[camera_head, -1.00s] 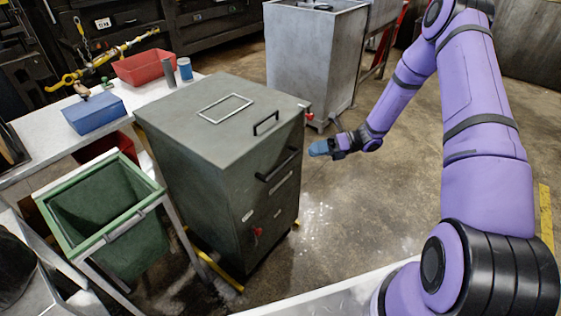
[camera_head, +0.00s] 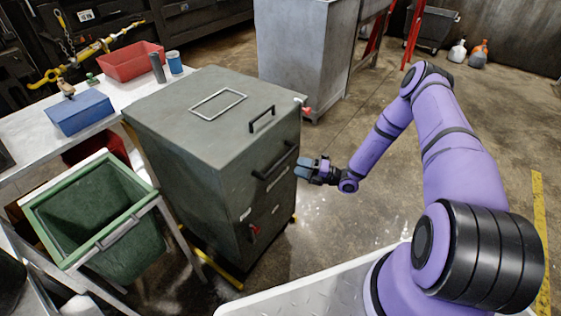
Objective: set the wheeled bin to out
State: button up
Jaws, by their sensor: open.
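The grey-green compactor cabinet (camera_head: 200,175) stands in the middle, closed on top, with yellow parts at its foot. Its right-hand face has a long black bar handle (camera_head: 275,162), pale labels and a small red knob (camera_head: 254,230) low down. My gripper (camera_head: 304,169) is open and empty, just right of the bar handle, with no clear contact.
A green open bin (camera_head: 118,262) hangs in a frame to the left. A table (camera_head: 30,130) carries a blue box (camera_head: 84,113), a red tray (camera_head: 131,62) and cans. A grey metal container (camera_head: 305,60) stands behind. The floor to the right of the cabinet is clear.

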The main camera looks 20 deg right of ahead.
aim_at(281, 161)
jog(key=x, duration=0.7)
jog(key=shift+w+a, duration=0.2)
jog(key=shift+a, duration=0.1)
grip_shut()
